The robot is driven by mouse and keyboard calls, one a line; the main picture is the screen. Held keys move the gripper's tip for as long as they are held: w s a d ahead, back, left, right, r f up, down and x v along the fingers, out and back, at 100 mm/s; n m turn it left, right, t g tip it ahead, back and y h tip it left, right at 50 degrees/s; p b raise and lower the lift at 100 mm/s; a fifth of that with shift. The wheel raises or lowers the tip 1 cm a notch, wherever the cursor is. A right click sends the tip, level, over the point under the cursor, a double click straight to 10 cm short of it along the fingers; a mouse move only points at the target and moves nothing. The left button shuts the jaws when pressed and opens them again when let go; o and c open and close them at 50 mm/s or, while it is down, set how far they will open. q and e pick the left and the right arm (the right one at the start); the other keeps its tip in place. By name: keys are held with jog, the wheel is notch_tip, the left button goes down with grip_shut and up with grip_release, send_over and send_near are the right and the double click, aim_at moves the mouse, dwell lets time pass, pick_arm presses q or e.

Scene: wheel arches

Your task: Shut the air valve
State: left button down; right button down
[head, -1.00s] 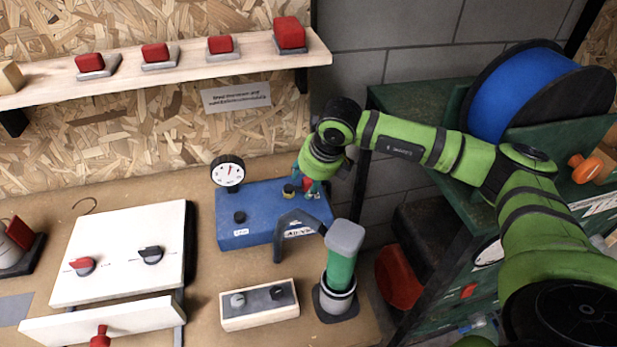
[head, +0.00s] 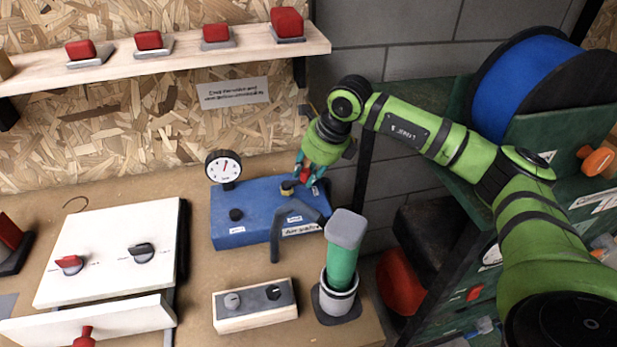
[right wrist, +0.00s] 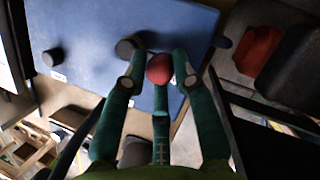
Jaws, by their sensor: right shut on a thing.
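The blue box (head: 255,205) on the bench carries a label (head: 299,229) that seems to read "Air valve". Above the label stands a brass-and-dark valve hub (head: 288,188). A red ball knob (right wrist: 160,68) lies right beside a dark round hub (right wrist: 126,48) in the right wrist view. My right gripper (head: 305,178) reaches down at the back right of the box, its teal fingers closed around the red knob. In the right wrist view the gripper (right wrist: 160,78) has the knob between its fingers. The fingers partly hide the lever. My left gripper is out of view.
A pressure gauge (head: 224,167) stands at the box's back left. A grey bent bar (head: 276,236) stands in front of it. A green cylinder with a grey top (head: 343,262) is close at the right. A two-knob block (head: 255,304) lies in front.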

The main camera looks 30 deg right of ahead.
jog(key=shift+w+r, duration=0.2)
jog(key=shift+r, duration=0.05)
jog(key=c, duration=1.1)
grip_release()
jog(key=shift+o, duration=0.2)
jog(key=shift+w+f, duration=0.1)
jog(key=shift+f, duration=0.05)
jog(key=v, duration=1.2)
